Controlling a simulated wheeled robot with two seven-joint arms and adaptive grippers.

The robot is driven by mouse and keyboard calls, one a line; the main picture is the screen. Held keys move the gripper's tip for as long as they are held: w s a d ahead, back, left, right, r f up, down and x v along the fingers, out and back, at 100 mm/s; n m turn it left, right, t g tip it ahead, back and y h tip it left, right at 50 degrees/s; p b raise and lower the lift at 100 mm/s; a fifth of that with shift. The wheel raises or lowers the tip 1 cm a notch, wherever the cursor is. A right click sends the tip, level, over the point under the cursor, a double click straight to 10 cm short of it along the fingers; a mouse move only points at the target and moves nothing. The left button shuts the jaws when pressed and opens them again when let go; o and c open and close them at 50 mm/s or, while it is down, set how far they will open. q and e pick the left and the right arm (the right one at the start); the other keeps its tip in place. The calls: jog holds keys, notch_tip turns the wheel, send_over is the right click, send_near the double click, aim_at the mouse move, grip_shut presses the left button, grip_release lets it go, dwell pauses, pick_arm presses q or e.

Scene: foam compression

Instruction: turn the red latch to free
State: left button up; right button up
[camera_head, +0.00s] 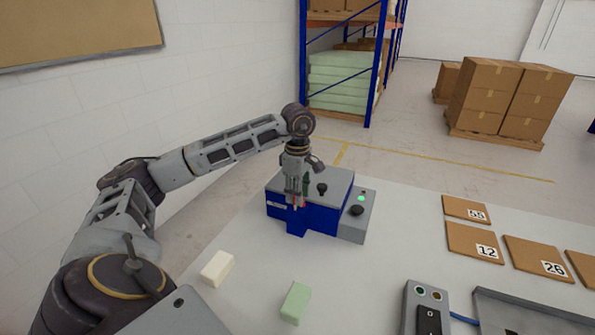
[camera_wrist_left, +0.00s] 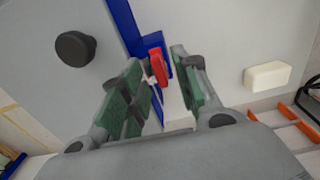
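The red latch (camera_wrist_left: 157,62) shows in the left wrist view on the blue part of the machine. In the head view only a sliver of red shows at the machine's front, mostly hidden by my gripper. The machine (camera_head: 312,212) is a blue and grey box on the table. My left gripper (camera_wrist_left: 158,68) is open with green-padded fingers, one on each side of the latch, with gaps visible. In the head view my left gripper (camera_head: 297,198) points down at the machine's front left. My right gripper is not in view.
A black knob (camera_head: 322,189) stands on the machine's top; another black knob (camera_head: 357,210) sits below a green light (camera_head: 361,198). A cream block (camera_head: 217,267) and a green block (camera_head: 295,303) lie nearer. A switch box (camera_head: 428,308), tray (camera_head: 530,303) and numbered cards (camera_head: 474,242) occupy the right.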

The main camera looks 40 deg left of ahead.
pick_arm(q)
notch_tip(320, 180, up, 11)
dwell(1.0)
jog(key=shift+r, duration=0.15)
dwell(0.7)
